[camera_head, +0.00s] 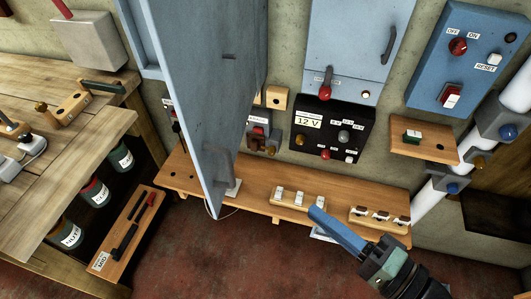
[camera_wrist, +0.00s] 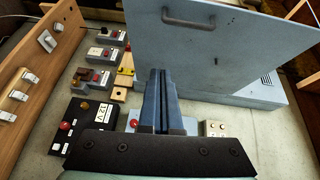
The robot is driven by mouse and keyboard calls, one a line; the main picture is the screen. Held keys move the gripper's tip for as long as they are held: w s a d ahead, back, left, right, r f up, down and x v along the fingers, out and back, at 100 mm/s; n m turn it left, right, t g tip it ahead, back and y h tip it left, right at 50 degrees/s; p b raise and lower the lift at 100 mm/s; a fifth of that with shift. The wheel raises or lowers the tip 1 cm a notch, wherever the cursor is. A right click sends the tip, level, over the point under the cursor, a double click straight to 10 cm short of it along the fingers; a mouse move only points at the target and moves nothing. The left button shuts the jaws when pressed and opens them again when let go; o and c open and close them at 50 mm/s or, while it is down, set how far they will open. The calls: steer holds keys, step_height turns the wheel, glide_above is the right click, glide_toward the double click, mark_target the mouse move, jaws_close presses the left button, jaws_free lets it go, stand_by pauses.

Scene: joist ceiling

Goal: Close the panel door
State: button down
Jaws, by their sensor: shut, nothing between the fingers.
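The grey-blue panel door (camera_head: 195,90) stands swung open in the head view, seen nearly edge-on, with a handle (camera_head: 222,162) near its lower end. In the wrist view the door's broad face (camera_wrist: 235,45) fills the upper right, with a dark bar handle (camera_wrist: 188,23) at the top. Part of the panel's box (camera_head: 142,35) shows to the left behind the door; the rest is hidden. My gripper (camera_head: 316,212) is shut and empty, to the right of the door's lower end and apart from it in the head view. Its blue fingers (camera_wrist: 160,75) point toward the door in the wrist view.
A wooden shelf (camera_head: 255,198) with switches runs under the wall. A black 12 V box (camera_head: 325,140), a closed blue cabinet (camera_head: 355,35) and a switch panel (camera_head: 465,60) are at the right. A workbench (camera_head: 60,150) stands left. Red floor (camera_head: 240,260) is open in front.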

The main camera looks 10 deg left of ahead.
steer(key=w+a+r+p, duration=0.1)
steer(key=a+p, duration=0.4)
steer(key=a, duration=0.7)
steer(key=shift+w+r+y, duration=0.4)
steer(key=shift+w, duration=0.3)
